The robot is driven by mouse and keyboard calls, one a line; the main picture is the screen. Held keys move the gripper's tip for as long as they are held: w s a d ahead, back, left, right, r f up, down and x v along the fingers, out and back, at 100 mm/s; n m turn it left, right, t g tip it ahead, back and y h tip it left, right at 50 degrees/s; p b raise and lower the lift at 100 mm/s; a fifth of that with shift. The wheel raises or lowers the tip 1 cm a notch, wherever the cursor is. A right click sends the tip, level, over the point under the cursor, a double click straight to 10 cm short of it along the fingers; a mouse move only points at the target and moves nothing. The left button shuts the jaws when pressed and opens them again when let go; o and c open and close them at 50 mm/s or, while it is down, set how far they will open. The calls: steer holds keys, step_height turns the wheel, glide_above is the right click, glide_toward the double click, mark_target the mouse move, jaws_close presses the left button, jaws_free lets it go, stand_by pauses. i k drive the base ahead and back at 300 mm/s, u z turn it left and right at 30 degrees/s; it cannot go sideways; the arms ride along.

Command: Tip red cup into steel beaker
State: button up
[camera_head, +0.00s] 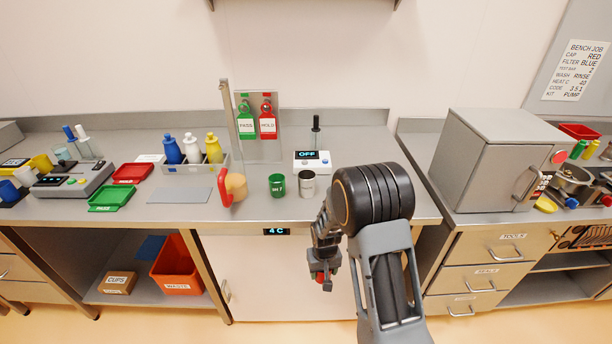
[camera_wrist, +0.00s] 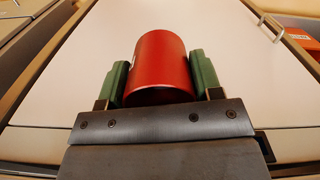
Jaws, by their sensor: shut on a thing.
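My gripper (camera_head: 320,277) hangs low in front of the bench, below the worktop's front edge and before the white cabinet door. It is shut on the red cup (camera_wrist: 161,62), which lies between the two green finger pads in the wrist view. In the head view only a small red part of the cup shows at the gripper. The steel beaker (camera_head: 307,185) stands upright on the worktop, above and left of my gripper in the picture. A green cup (camera_head: 277,186) stands just left of the beaker. The inside of the red cup is hidden.
A white box reading OFF (camera_head: 312,163) stands behind the beaker. A yellow-and-red item (camera_head: 235,186) is left of the green cup. A bottle rack (camera_head: 203,167) stands further left. A grey oven-like box (camera_head: 492,165) is on the right bench. The worktop's front edge lies above my gripper.

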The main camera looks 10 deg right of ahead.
mark_target(306, 177)
steer(key=u, duration=3.1)
steer(key=k, duration=0.9)
steer(key=z, duration=1.55)
